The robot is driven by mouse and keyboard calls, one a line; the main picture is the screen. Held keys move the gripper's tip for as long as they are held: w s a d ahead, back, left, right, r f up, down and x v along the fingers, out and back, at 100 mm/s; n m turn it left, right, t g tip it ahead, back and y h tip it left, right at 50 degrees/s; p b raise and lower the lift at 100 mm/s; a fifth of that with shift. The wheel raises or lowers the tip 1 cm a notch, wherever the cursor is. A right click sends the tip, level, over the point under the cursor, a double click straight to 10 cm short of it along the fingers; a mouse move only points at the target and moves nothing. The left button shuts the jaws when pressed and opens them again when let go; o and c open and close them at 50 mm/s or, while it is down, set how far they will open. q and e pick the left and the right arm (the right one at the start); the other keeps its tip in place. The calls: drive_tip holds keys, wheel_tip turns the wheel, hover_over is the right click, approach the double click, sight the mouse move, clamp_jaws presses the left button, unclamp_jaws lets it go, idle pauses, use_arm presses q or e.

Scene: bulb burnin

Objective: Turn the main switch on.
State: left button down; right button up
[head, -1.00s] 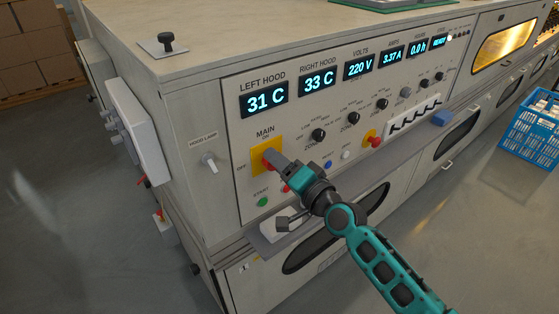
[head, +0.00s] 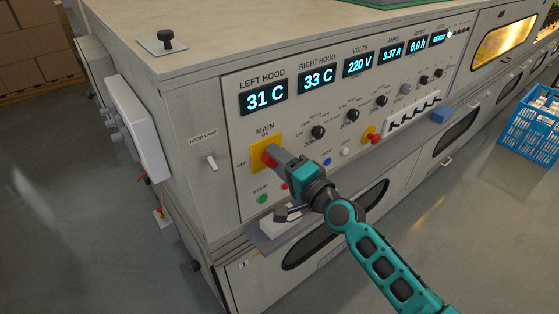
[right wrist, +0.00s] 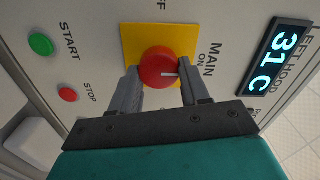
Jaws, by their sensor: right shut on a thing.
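The main switch is a red round knob (right wrist: 160,67) on a yellow plate (right wrist: 128,45), below the MAIN label on the panel. In the right wrist view its white mark points right, towards the ON side; OFF is printed at the top. In the head view the yellow plate (head: 257,152) shows, with the knob mostly hidden by my right gripper (head: 270,156). That gripper is shut on the knob, with one finger on each side of it in the right wrist view (right wrist: 160,90). My left gripper is not in view.
A green START button (head: 262,199) and a red STOP button (right wrist: 68,95) sit close by the switch. A grey ledge (head: 265,241) juts out below the panel. The HOOD LAMP switch (head: 210,161) is to the left. A blue crate (head: 535,125) stands at right.

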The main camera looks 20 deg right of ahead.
drive_tip(key=o, duration=1.1)
drive_tip(key=shift+c, duration=0.2)
drive_tip(key=b+v, duration=0.1)
drive_tip(key=v, duration=1.2)
drive_tip(key=s+a+f+n+g+h, duration=0.1)
drive_tip(key=s+f+n+g+h, duration=0.1)
drive_tip(key=s+f+n, duration=0.3)
drive_tip(key=s+a+f+n+g+h, duration=0.2)
drive_tip(key=s+f+n+g, duration=0.2)
drive_tip(key=f+n, duration=0.5)
wheel_tip(320, 180, down, 5)
drive_tip(key=shift+s+a+r, duration=0.1)
drive_tip(key=shift+s+a, duration=0.1)
drive_tip(key=shift+s, duration=1)
